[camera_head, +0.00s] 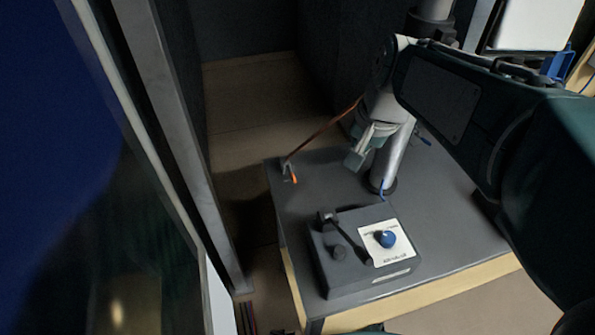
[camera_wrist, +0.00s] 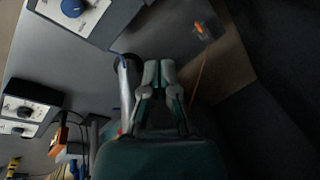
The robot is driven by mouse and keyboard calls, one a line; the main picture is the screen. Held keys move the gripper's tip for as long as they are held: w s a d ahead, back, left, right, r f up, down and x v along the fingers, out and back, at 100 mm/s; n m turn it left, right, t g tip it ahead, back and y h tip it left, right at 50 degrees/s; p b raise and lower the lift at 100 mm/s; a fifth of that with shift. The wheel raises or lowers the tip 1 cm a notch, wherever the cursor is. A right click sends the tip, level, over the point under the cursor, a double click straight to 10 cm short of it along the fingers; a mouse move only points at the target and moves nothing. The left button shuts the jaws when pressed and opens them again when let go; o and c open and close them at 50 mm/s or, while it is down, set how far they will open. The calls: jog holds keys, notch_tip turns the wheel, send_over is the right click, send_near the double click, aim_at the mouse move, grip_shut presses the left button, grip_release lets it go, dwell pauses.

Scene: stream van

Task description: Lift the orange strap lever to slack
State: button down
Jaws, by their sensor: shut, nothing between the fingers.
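The orange lever (camera_head: 294,178) is small and sits near the far left corner of the dark grey table (camera_head: 320,205). A brown strap (camera_head: 325,130) runs from beside it up toward my arm and the pole. In the wrist view the orange lever (camera_wrist: 200,27) shows at the upper right, beyond my fingertips, with the strap (camera_wrist: 197,75) below it. My gripper (camera_head: 355,160) is shut and empty, above the table to the right of the lever and apart from it. In the wrist view my gripper (camera_wrist: 158,68) has its fingers together. The lever's exact tilt is too small to tell.
A grey control box (camera_head: 345,275) with a blue knob (camera_head: 385,239) and a black lever stands at the table's front. A pale upright pole (camera_head: 390,160) stands close to my gripper. A metal door frame (camera_head: 170,130) is at the left. The tabletop between lever and box is clear.

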jog(key=w+a+f+m+g+y, duration=0.1)
jog(key=w+f+m+g, duration=0.1)
jog(key=w+f+m, duration=0.3)
jog(key=w+a+f+m+g+y, duration=0.1)
jog(key=w+f, duration=0.1)
jog(key=w, duration=0.6)
jog(key=m+g+y, duration=0.3)
jog(key=m, duration=0.2)
send_near(291, 175)
notch_tip(291, 175, down, 2)
jog(key=d, duration=0.2)
jog(key=x, duration=1)
jog(key=shift+s+r, duration=0.15)
jog(key=shift+s, duration=0.2)
jog(key=shift+w+r, duration=0.1)
jog(key=shift+r, duration=0.4)
jog(key=shift+w+r, duration=0.2)
jog(key=shift+r, duration=0.4)
jog(key=shift+w+a+r, duration=0.15)
jog(key=shift+w+r, duration=0.3)
jog(key=shift+r, duration=0.3)
jog(key=shift+w+a+r+y, duration=0.2)
jog(key=shift+w+r+y, duration=0.1)
jog(key=shift+w+r, duration=0.85)
